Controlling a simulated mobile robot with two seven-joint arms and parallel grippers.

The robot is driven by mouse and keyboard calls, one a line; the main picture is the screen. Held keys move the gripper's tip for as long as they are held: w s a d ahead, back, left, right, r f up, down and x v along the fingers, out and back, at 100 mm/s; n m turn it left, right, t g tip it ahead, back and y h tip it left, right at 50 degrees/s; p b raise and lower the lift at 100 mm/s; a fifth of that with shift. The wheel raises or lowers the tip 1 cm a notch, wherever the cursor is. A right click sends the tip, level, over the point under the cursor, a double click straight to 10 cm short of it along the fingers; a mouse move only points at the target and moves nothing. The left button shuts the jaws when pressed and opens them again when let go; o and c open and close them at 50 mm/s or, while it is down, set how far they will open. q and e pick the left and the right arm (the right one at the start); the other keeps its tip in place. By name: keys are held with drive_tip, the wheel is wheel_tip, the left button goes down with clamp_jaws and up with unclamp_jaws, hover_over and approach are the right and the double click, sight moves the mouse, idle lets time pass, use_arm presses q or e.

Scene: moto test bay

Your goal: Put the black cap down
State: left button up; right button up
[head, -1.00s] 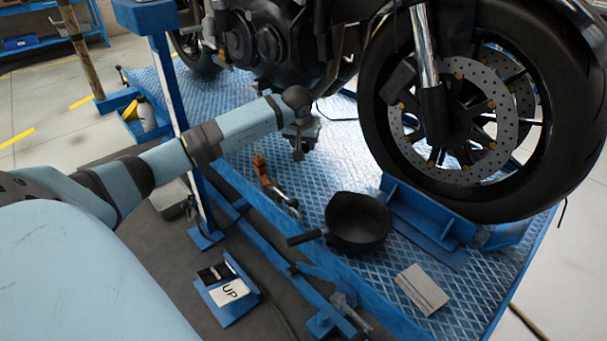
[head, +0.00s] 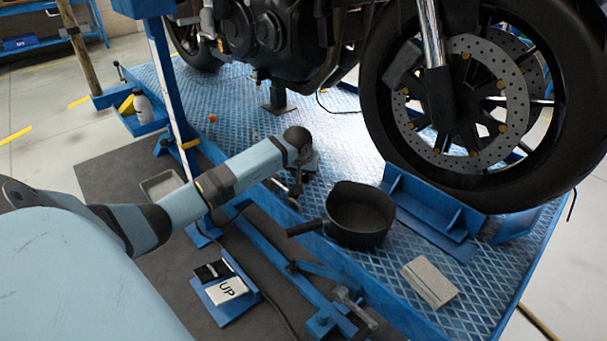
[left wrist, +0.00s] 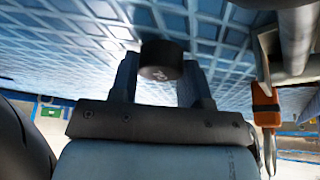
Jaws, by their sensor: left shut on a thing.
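My left gripper (head: 297,188) hangs low over the blue diamond-plate platform (head: 330,130) in the head view, left of the black pan. In the left wrist view my left gripper (left wrist: 160,78) is shut on the black cap (left wrist: 161,60), a short dark cylinder with a faint pale mark on its face. The cap sits between the two fingertips, with the blue plate close behind it. I cannot tell whether it touches the plate. The cap is not clear in the head view. My right gripper is in neither view.
A black pan (head: 360,216) with a handle stands on the platform, with a grey box (head: 429,282) nearer. The motorcycle's front wheel (head: 480,110) rises behind. An orange-handled tool (left wrist: 265,97) lies close by. A blue pedal marked UP (head: 226,291) is below.

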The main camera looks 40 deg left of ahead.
sight(302, 176)
use_arm(q)
drive_tip(key=o, duration=0.7)
drive_tip(key=shift+f, duration=0.1)
drive_tip(key=shift+c, duration=0.2)
drive_tip(key=o, duration=0.4)
drive_tip(key=shift+o, duration=0.2)
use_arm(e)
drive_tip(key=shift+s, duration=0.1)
use_arm(q)
drive_tip(key=p+v, duration=0.2)
drive_tip(key=v, duration=0.2)
drive_tip(key=shift+a, duration=0.1)
drive_tip(key=p+v, duration=0.2)
drive_tip(key=v, duration=0.6)
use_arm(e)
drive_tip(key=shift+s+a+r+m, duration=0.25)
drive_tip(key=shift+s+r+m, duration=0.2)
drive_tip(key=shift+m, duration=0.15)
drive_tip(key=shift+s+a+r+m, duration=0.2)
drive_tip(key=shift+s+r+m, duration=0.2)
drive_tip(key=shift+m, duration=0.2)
